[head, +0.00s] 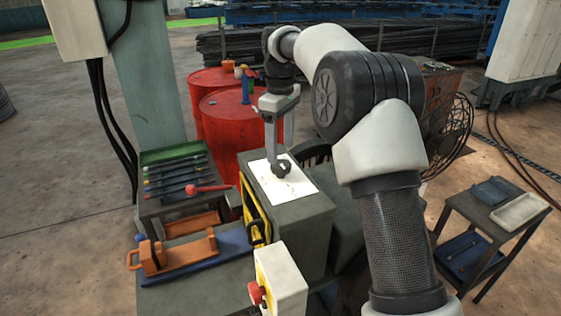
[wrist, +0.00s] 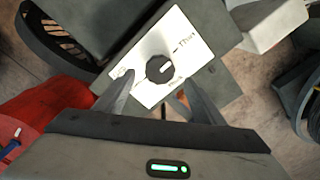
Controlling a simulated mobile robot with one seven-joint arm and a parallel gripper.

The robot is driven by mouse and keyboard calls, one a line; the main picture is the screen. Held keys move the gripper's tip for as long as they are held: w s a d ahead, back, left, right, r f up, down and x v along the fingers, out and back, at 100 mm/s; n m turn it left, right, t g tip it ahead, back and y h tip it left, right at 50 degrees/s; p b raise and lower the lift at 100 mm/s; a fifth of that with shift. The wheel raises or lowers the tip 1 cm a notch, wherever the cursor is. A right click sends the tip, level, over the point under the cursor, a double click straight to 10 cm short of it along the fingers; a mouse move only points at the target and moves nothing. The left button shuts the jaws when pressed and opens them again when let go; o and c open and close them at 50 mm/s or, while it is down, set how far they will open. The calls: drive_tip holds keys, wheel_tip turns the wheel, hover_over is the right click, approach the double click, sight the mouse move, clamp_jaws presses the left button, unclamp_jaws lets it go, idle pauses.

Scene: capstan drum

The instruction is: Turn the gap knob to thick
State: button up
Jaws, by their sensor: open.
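The gap knob (wrist: 160,68) is a black round dial with a pale pointer mark, which points to the right in the wrist view. It sits on a white label plate (wrist: 205,45). "Thin" is printed at the plate's upper right; another label below the knob and one at the left are hard to read. My gripper (wrist: 155,86) is open, with its fingertips on either side of the knob's near edge; I cannot tell whether they touch it. In the head view my gripper (head: 280,160) reaches down over the plate (head: 290,186) on a grey machine housing (head: 305,215).
A control box with a red button (head: 282,280) stands in front of the housing. An orange clamp (head: 175,255) and a tool tray (head: 172,150) are at the left. Red drums (head: 225,120) stand behind. A fan (head: 450,130) and a side table (head: 480,215) are at the right.

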sight(280, 164)
drive_tip(key=shift+f, duration=2.3)
drive_tip(key=c, duration=1.1)
